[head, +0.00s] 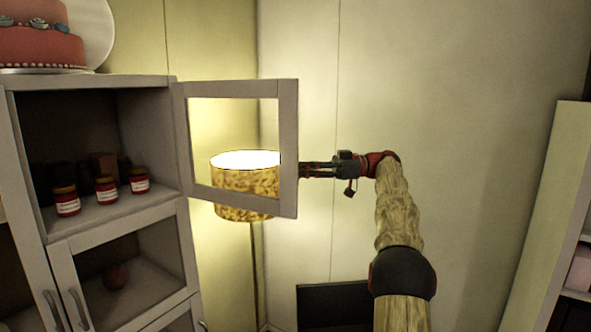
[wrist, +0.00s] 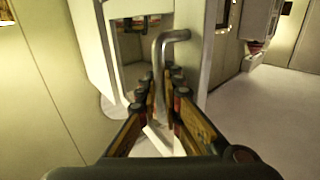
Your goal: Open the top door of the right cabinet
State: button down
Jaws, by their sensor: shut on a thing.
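The cabinet (head: 120,82) stands at the left of the head view, with its top compartment uncovered. Its top door (head: 288,125), a pale frame around a see-through pane, is swung far out to the right from the compartment's right side. My gripper (head: 306,169) is at the door's free edge, reaching in from the right. In the wrist view my gripper (wrist: 161,77) is shut on the grey bent metal door handle (wrist: 160,60), which runs between its fingers. The handle is hidden in the head view.
Several red jars (head: 106,188) stand inside the top compartment. Below it a lower glass door (head: 125,262) is shut. A lit floor lamp (head: 240,205) stands behind the open door. A pale shelf unit (head: 555,200) is at the far right. A cake (head: 40,45) sits on top.

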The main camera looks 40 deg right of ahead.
jog(key=c, duration=2)
grip_release()
jog(key=shift+s, duration=0.1)
jog(key=shift+v, duration=3.7)
